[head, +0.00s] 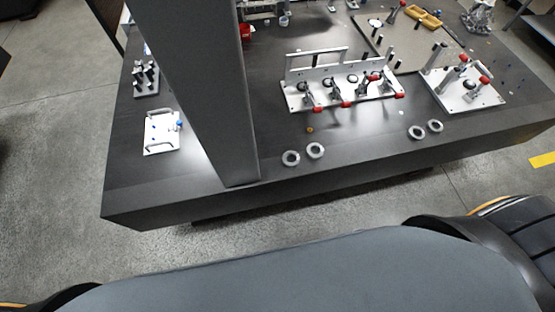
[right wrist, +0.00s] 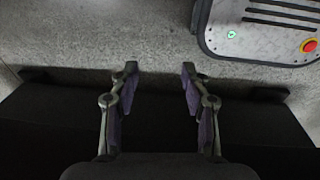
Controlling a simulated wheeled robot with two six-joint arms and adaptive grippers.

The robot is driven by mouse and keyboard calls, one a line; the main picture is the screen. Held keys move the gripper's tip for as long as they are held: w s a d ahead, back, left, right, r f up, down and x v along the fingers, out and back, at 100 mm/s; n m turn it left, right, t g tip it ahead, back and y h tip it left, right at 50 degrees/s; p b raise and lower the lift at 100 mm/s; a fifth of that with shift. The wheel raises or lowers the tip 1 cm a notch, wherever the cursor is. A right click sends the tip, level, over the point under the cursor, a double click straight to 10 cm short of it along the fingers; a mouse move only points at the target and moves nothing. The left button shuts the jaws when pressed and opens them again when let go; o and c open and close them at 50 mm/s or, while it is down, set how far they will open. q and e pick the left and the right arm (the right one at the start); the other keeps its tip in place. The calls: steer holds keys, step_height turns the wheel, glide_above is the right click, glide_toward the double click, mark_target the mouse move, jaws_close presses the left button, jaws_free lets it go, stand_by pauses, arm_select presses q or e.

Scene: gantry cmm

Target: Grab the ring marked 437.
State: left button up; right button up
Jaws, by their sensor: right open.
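Several metal rings lie near the front edge of the dark table. One pair is a left ring (head: 291,158) and a ring beside it (head: 316,150). Another pair is farther right, a ring (head: 417,132) and its neighbour (head: 435,126). The markings are too small to read, so I cannot tell which ring is 437. My right gripper (right wrist: 158,85) is open and empty in the right wrist view, above the floor. Neither gripper shows in the head view.
A grey column (head: 195,80) rises at the table's left part. A clamp fixture (head: 340,88) stands behind the rings, and a second fixture plate (head: 465,92) stands to the right. A white tray (head: 160,133) lies at the left. The front strip of the dark table (head: 225,205) is bare.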

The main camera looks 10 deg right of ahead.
steer(key=o, duration=0.5)
steer(key=shift+t, duration=0.3)
steer(key=w, duration=0.2)
steer(key=w+r, duration=0.1)
steer(key=w, duration=0.1)
steer(key=w+a+r, duration=0.1)
steer(key=w, duration=0.2)
steer(key=shift+w+r+b, duration=0.1)
steer(key=shift+r+b, duration=0.1)
steer(key=shift+b, duration=0.2)
steer(key=shift+o, duration=1.4)
steer(key=w+r+b, duration=0.1)
steer(key=w+r, duration=0.6)
steer(key=w, duration=0.1)
steer(key=shift+w+a+r, duration=0.2)
steer(key=shift+w+r, duration=0.15)
step_height(320, 180, up, 23)
steer(key=m+g+y+b, duration=0.1)
steer(key=m+g+b, duration=0.1)
steer(key=m, duration=1.1)
glide_above(291, 160)
step_height(291, 160, down, 4)
steer(key=shift+d+f, duration=0.1)
steer(key=shift+f, duration=0.05)
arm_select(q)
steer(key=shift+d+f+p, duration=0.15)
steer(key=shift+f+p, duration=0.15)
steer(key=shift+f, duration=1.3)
arm_select(e)
steer(key=shift+f, duration=2.85)
